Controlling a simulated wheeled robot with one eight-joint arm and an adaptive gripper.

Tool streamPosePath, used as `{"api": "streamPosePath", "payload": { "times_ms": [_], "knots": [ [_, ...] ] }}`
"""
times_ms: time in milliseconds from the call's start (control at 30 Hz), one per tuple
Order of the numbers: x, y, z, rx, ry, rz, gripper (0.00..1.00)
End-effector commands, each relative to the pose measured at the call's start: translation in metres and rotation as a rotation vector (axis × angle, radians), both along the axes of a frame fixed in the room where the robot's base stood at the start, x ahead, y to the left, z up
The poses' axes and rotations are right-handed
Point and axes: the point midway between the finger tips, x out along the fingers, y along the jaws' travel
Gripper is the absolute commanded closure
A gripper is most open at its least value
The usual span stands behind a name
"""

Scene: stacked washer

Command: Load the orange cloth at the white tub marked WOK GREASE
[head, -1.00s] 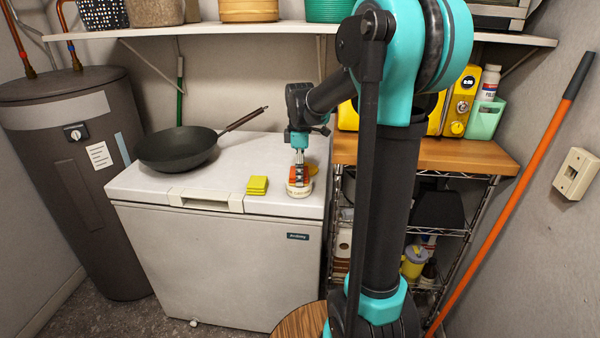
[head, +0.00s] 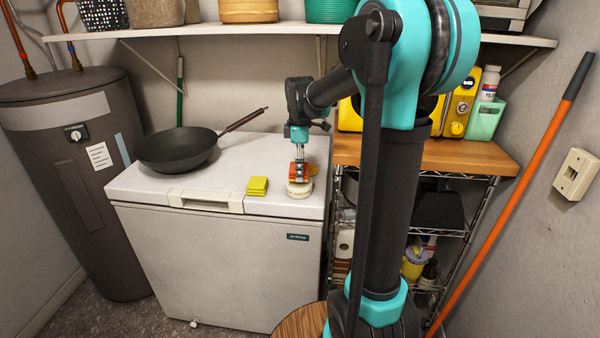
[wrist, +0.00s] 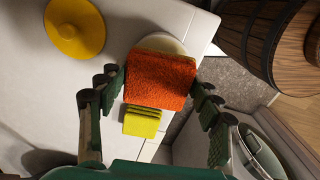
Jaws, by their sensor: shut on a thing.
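My gripper (head: 299,158) points down over the white freezer's front right corner, shut on the orange cloth (head: 298,172). In the wrist view the cloth (wrist: 160,78) looks like a folded, rough square between my fingers. The white tub (head: 299,189) stands on the freezer lid right below the cloth; whether they touch is hard to tell. In the wrist view the tub's pale rim (wrist: 163,42) shows past the cloth, which hides most of its mouth. The tub's marking cannot be read now.
A black wok (head: 178,150) sits at the freezer's left. A wooden-topped rack (head: 440,153) stands to the right. The freezer's middle is clear.

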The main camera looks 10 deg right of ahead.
Motion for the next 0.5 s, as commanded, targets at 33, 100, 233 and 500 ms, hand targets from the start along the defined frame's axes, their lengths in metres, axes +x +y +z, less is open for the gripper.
{"api": "streamPosePath", "payload": {
  "times_ms": [33, 100, 233, 500],
  "knots": [
    [0.0, 0.0, 0.004, 0.0, 0.0, 0.0, 0.58],
    [0.0, 0.0, 0.009, 0.0, 0.0, 0.0, 0.58],
    [0.0, 0.0, 0.019, 0.0, 0.0, 0.0, 0.58],
    [0.0, 0.0, 0.038, 0.0, 0.0, 0.0, 0.58]
  ]
}}
